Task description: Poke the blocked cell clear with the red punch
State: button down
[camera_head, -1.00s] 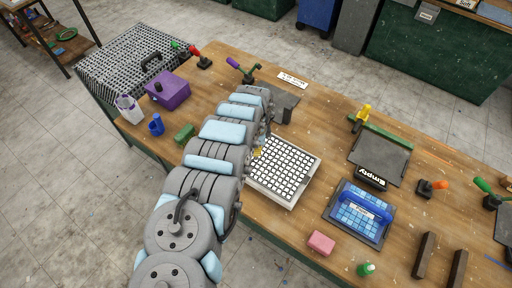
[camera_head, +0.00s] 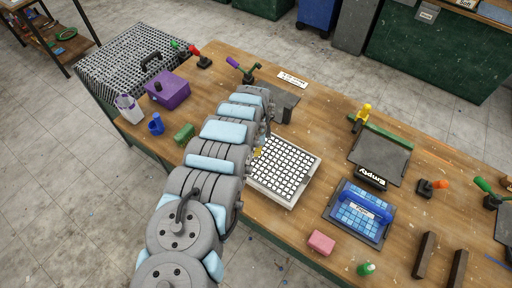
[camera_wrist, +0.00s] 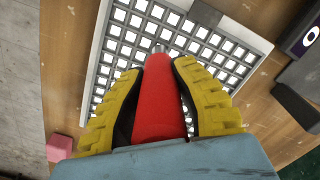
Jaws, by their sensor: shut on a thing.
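My gripper (camera_wrist: 155,72) is shut on the red punch (camera_wrist: 158,105), with a yellow finger on each side of it. The punch's metal tip (camera_wrist: 159,48) points at the white grid sheet (camera_wrist: 103,70) and overlaps its cells in the wrist view. I cannot tell whether the tip touches the sheet.
Right of the sheet are a blue tile tray (camera_head: 339,229), a pink block (camera_head: 321,242) and a dark plate marked Empty (camera_head: 384,153). A dark grey stand (camera_head: 284,97) is behind the sheet. A purple box (camera_head: 168,91) and green block (camera_head: 184,133) are at left.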

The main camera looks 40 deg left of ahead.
dwell(0.4)
jog(key=shift+d+r+p, duration=0.1)
jog(key=shift+r+p, duration=0.95)
jog(key=shift+r, duration=0.35)
jog(key=shift+r+p, duration=1.3)
jog(key=shift+r, duration=0.75)
